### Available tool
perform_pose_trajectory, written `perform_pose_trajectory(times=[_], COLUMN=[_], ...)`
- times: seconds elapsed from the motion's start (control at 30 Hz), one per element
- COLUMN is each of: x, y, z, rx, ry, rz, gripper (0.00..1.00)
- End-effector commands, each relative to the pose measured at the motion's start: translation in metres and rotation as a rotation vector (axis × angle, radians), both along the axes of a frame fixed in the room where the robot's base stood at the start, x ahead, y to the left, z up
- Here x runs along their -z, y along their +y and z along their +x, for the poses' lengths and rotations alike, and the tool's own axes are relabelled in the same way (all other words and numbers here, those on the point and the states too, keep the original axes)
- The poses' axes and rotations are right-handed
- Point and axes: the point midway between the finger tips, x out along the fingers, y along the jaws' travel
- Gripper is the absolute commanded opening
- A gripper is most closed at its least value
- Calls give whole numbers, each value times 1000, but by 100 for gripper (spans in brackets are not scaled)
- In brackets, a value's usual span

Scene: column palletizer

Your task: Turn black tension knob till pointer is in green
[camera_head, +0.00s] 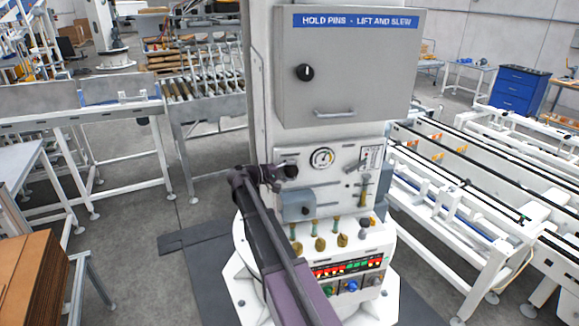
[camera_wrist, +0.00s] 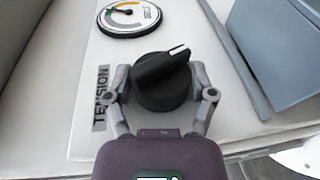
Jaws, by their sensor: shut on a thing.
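The black tension knob (camera_wrist: 165,84) sits beside a "TENSION" label (camera_wrist: 101,97) in the wrist view. A pale line on its raised grip points to the upper right. My gripper (camera_wrist: 163,92) has one finger on each side of the knob and is shut on it. The round gauge (camera_wrist: 129,17) is just above the knob in that view, with green and orange marks and a dark pointer. I cannot tell surely which band the pointer is in. In the head view the gauge (camera_head: 322,159) is right of my gripper (camera_head: 284,172), which mostly covers the knob.
A grey box (camera_head: 345,65) with another black knob (camera_head: 305,72) and a handle (camera_head: 334,113) is above the panel. A lever (camera_head: 357,163), a small grey-blue box (camera_head: 297,206) and several brass fittings are nearby. A bluish-grey box edge (camera_wrist: 280,50) lies right in the wrist view.

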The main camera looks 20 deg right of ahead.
Motion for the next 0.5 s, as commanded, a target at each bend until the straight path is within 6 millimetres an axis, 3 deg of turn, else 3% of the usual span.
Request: perform_pose_trajectory(times=[0.5], x=[1], y=[0], z=[-1], rx=[2], ry=[-15], rz=[78], gripper=[24])
